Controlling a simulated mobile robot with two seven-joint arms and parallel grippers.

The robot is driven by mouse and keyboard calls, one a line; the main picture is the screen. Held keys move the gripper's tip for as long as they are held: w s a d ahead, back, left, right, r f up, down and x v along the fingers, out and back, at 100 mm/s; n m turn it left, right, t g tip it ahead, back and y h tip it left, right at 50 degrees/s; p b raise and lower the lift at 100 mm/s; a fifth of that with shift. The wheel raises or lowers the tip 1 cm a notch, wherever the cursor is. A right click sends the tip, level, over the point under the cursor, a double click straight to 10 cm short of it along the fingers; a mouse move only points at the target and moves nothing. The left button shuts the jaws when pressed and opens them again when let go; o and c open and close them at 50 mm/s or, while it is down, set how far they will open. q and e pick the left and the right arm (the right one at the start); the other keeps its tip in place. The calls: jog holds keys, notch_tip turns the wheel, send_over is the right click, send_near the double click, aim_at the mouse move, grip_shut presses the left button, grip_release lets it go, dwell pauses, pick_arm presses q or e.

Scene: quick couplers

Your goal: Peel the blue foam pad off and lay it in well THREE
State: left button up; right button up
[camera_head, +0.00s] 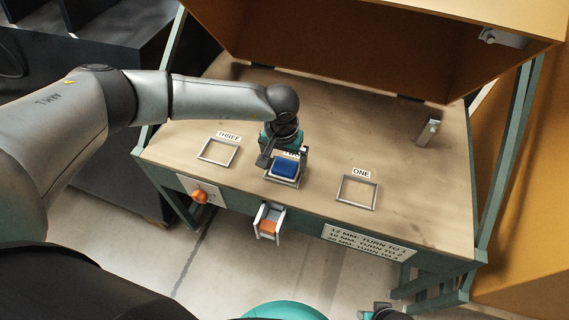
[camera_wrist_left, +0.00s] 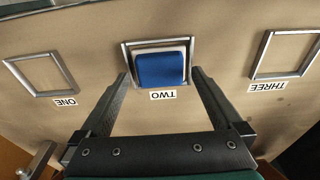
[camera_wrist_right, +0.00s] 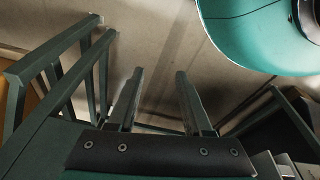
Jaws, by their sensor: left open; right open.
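The blue foam pad (camera_head: 284,169) lies in the square frame of well TWO (camera_head: 271,178), on a pale layer. It also shows in the left wrist view (camera_wrist_left: 160,70). Well THREE (camera_head: 219,151) is an empty metal frame on the left of the bench; the left wrist view shows it at the right (camera_wrist_left: 287,55). My left gripper (camera_head: 283,160) is over well TWO; in its wrist view the open fingers (camera_wrist_left: 160,78) stand on either side of the pad, with nothing between them gripped. My right gripper (camera_wrist_right: 157,75) is open and empty, above the floor.
Well ONE (camera_head: 357,191) is an empty frame on the right. A small metal bracket (camera_head: 428,131) stands at the right rear. An orange knob (camera_head: 199,195) and a small holder with an orange part (camera_head: 268,222) are on the front edge. A raised orange-brown lid (camera_head: 370,45) hangs over the back.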

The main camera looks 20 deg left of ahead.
aim_at(284, 166)
pick_arm(q)
jog(key=shift+f, duration=0.6)
pick_arm(e)
jog(key=shift+w+a+r, duration=0.2)
jog(key=shift+r, duration=0.2)
pick_arm(q)
jog(key=shift+c, duration=0.4)
jog(key=c, duration=1.4)
jog(key=shift+r+p, duration=0.85)
jog(key=shift+r, duration=0.45)
pick_arm(e)
jog(key=shift+v, duration=0.95)
pick_arm(q)
jog(key=shift+r, duration=0.1)
pick_arm(e)
jog(key=shift+w+r, duration=0.1)
jog(key=shift+w, duration=0.1)
pick_arm(q)
jog(key=shift+r+p, duration=1.5)
jog(key=shift+r, duration=0.45)
pick_arm(e)
jog(key=v, duration=0.2)
jog(key=shift+w+r, duration=0.2)
jog(key=shift+r, duration=0.25)
